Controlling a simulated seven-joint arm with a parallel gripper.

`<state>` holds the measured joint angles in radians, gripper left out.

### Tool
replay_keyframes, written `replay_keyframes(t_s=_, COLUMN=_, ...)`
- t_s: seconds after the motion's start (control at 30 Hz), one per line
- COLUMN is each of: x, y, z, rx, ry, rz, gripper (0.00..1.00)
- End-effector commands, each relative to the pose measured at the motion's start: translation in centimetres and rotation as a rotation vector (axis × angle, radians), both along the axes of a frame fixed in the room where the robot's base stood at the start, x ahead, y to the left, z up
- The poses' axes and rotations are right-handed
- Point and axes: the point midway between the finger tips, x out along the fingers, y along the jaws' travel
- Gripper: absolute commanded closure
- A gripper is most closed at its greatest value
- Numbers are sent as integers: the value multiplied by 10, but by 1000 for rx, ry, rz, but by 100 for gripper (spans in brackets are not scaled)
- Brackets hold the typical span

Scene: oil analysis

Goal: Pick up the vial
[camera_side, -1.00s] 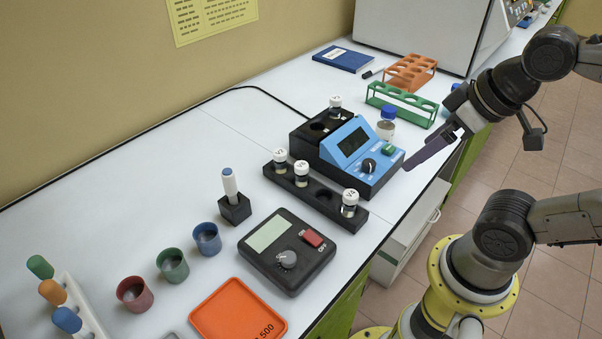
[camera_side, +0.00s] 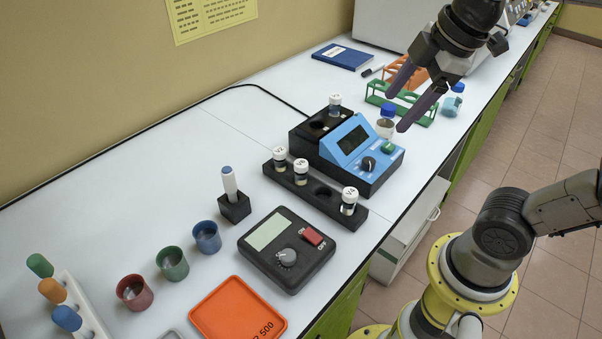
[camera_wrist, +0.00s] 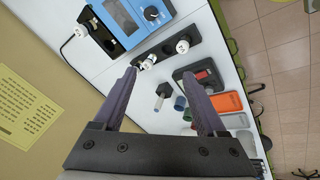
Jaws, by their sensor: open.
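Several white-capped vials are in view, and I cannot tell which one the task means. One vial (camera_side: 335,105) stands in the black back part of the blue device (camera_side: 380,165). It also shows in the wrist view (camera_wrist: 80,32). Three more stand in the black rack: one at the left end (camera_side: 280,158), one beside it (camera_side: 301,172), and one at the right end (camera_side: 349,201). An empty hole lies between the last two. My gripper (camera_side: 396,113) is open and empty, in the air above the far side of the blue device, fingers pointing down-left.
A blue-capped bottle (camera_side: 386,122) stands behind the blue device, close below my fingers in the side view. Green (camera_side: 410,108) and orange racks stand farther back. A black scale (camera_side: 287,250), small cups and an orange tray (camera_side: 238,310) are nearer.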

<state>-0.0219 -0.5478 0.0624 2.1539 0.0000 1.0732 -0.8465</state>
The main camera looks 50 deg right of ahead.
Motion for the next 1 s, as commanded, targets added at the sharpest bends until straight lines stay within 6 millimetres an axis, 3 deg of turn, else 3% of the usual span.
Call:
replay_keyframes(t_s=0.03, x=22, y=3, z=5, rx=-41, ry=39, rz=110, gripper=26)
replay_keyframes(t_s=0.23, x=94, y=17, z=2, rx=-147, ry=169, rz=478, gripper=26)
replay_keyframes(t_s=0.4, x=146, y=32, z=-26, rx=-169, ry=270, rz=653, gripper=26)
replay_keyframes(t_s=0.5, x=165, y=39, z=-45, rx=-161, ry=316, rz=675, gripper=26)
replay_keyframes(t_s=0.83, x=174, y=48, z=-89, rx=-148, ry=385, rz=695, gripper=26)
replay_keyframes(t_s=1.0, x=173, y=47, z=-121, rx=-148, ry=387, rz=694, gripper=26)
